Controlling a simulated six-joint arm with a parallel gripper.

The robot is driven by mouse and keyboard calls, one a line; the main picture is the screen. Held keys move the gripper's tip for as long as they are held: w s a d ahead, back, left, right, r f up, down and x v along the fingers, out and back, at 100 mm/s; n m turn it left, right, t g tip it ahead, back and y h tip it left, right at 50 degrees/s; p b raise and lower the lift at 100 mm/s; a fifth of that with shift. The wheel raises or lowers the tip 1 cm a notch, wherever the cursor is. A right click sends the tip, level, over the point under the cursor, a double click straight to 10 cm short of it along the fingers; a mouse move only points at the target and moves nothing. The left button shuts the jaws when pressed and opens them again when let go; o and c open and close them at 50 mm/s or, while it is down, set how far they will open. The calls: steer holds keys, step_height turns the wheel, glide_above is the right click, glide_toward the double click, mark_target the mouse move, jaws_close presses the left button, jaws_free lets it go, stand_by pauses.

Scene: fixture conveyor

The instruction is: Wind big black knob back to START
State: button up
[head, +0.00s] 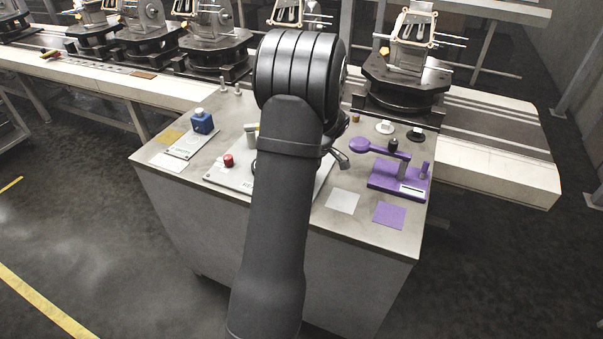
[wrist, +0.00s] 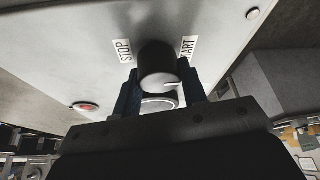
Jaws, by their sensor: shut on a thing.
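The big black knob (wrist: 157,62) stands on a pale panel (wrist: 75,55) in the wrist view, with a white pointer line on its face directed to the right of the picture. The STOP label (wrist: 123,51) is left of the knob and the START label (wrist: 188,49) is right of it. My gripper (wrist: 160,84) is shut on the knob, one dark blue finger on each side. In the head view my arm covers the knob and most of my gripper.
A red button (wrist: 85,107) is on the same panel; it also shows in the head view (head: 228,160). A blue block device (head: 203,122) stands left on the bench (head: 330,222). A purple lever device (head: 398,178) stands right. The conveyor (head: 500,150) with fixtures runs behind.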

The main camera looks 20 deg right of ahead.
stand_by(0.3)
steer(key=o, duration=1)
steer(key=shift+c, duration=0.2)
steer(key=v, duration=1.7)
steer(key=shift+r, duration=0.25)
steer(key=shift+w, duration=0.1)
steer(key=x, duration=1.7)
steer(key=shift+f, duration=0.25)
